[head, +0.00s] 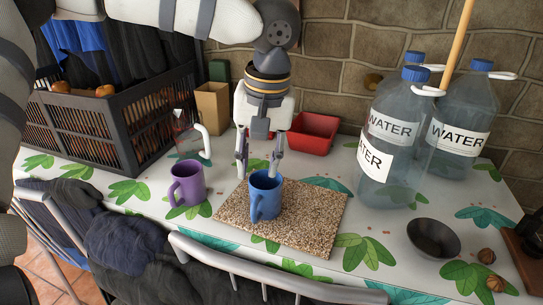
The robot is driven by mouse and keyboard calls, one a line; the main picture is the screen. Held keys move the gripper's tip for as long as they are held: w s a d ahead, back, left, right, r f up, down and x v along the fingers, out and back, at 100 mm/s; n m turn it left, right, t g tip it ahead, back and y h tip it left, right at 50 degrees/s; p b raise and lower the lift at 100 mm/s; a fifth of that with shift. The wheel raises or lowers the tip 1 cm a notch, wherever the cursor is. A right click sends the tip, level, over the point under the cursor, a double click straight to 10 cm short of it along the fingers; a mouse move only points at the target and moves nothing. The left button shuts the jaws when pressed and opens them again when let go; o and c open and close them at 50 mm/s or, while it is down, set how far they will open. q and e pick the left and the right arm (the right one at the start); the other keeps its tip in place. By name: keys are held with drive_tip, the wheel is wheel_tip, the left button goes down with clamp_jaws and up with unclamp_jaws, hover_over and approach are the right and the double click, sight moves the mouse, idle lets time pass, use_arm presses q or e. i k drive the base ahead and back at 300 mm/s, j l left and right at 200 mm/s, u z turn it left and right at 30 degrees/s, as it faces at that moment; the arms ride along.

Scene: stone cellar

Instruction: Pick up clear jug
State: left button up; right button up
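A clear jug (190,142) with a white handle stands on the table left of centre, between the dark crate and my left gripper. Its see-through body is hard to make out. My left gripper (259,168) points down, open and empty, to the right of the jug and apart from it. Its fingers are just behind the rim of a blue mug (265,197); I cannot tell whether they touch it. My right gripper is not in view.
The blue mug stands on a speckled board (310,215). A purple mug (188,183) stands in front of the jug. A dark slatted crate (75,130), a cardboard box (212,106), a red tray (313,134), large water bottles (462,118) and a dark bowl (433,238) are around.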

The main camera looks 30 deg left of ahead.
sight(192, 140)
drive_tip(key=k, duration=1)
